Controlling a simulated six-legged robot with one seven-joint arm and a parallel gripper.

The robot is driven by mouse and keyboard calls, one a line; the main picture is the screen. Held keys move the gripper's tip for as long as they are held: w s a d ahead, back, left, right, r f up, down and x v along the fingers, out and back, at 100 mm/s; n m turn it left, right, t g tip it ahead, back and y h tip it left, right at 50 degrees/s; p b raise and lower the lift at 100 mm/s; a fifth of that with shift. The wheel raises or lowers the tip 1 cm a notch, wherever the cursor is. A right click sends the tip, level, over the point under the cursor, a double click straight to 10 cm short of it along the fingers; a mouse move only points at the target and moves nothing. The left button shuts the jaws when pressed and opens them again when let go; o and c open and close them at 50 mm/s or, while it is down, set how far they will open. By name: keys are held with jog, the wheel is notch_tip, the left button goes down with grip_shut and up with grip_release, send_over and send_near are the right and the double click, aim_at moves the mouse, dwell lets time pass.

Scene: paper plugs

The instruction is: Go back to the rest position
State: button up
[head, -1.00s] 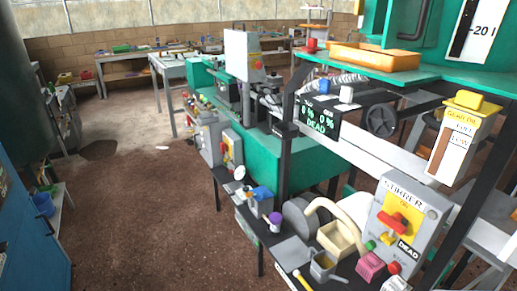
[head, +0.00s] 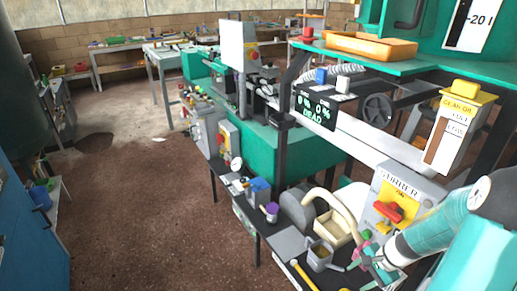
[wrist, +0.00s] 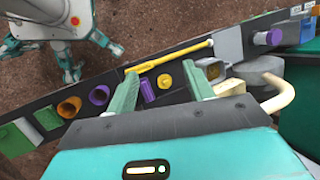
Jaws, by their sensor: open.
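My gripper (head: 372,264) is at the lower right of the head view, at the end of my teal and white arm, in front of the grey stirrer box (head: 398,200). In the wrist view my gripper (wrist: 161,82) shows two green fingers spread apart with nothing held between them. Below the fingers lie a yellow rod-like tool (wrist: 168,59), a small purple piece (wrist: 148,91) and a yellow piece (wrist: 165,81) on the dark bench. My arm hides part of the stirrer box and the bench end.
The dark bench (head: 285,240) holds a cream box (head: 331,228), a grey box (head: 320,256) and a purple-topped jar (head: 271,211). Open floor (head: 150,220) lies to the left.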

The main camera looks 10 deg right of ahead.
jog(key=w+a+r+n+h, duration=0.2)
jog(key=a+r+n, duration=0.4)
jog(key=r, duration=0.5)
jog(key=s+a+r+n+t+h, duration=0.1)
jog(key=s+a+r+n, duration=0.3)
jog(key=a+r, duration=0.5)
jog(key=s+a+r+n+t+h, duration=0.1)
jog(key=s+a+r+n, duration=0.3)
jog(key=a+r, duration=0.5)
jog(key=s+t, duration=0.1)
jog(key=s, duration=0.1)
jog(key=shift+s+r+n, duration=0.2)
jog(key=shift+s+n, duration=0.2)
jog(key=shift+a, duration=0.1)
